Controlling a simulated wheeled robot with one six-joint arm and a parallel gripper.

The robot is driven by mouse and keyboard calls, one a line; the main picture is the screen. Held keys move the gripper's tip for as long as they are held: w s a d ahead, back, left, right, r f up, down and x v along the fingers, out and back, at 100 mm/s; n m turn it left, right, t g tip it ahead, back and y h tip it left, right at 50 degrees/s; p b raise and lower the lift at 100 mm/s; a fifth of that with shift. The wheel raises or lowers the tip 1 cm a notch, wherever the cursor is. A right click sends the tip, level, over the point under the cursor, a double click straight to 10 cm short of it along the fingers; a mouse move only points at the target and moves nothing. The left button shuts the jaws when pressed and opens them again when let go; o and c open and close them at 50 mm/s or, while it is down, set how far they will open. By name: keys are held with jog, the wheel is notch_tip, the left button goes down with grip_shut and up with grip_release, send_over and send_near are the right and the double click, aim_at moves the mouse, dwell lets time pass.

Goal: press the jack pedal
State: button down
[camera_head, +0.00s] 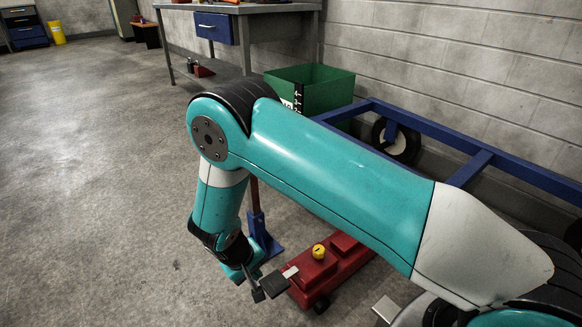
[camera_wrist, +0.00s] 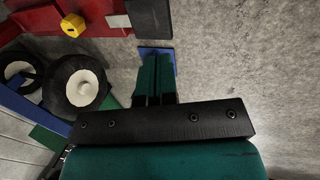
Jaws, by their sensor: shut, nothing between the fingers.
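The red floor jack (camera_head: 345,252) has a yellow cap (camera_head: 318,251) and lies low on the floor below my arm. Its pedal is a dark pad (camera_head: 275,284) on a short pale bar (camera_head: 290,271) at the jack's near left end. In the wrist view the dark pedal pad (camera_wrist: 151,18) is at top centre, beside the red jack body (camera_wrist: 85,22). My gripper (camera_head: 258,293) points down just left of the pad. Its fingers (camera_wrist: 156,62) are together and empty, pointing towards the pad. I cannot tell whether they touch it.
A blue frame (camera_head: 430,130) with a black wheel (camera_head: 398,141) runs along the wall behind the jack. A green bin (camera_head: 322,88) stands beside it. A blue stand (camera_head: 262,237) is close behind my gripper. The floor to the left is clear.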

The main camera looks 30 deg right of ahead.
aim_at(273, 283)
jog(key=w+d+r+y, duration=0.1)
jog(key=d+r+y, duration=0.2)
jog(key=d+r, duration=0.1)
jog(key=shift+w+d+r+g+y, duration=0.3)
jog(key=shift+w+d+r+y, duration=0.1)
jog(key=shift+d, duration=0.4)
jog(key=shift+f, duration=0.15)
notch_tip(273, 283, down, 14)
jog(key=b, duration=0.8)
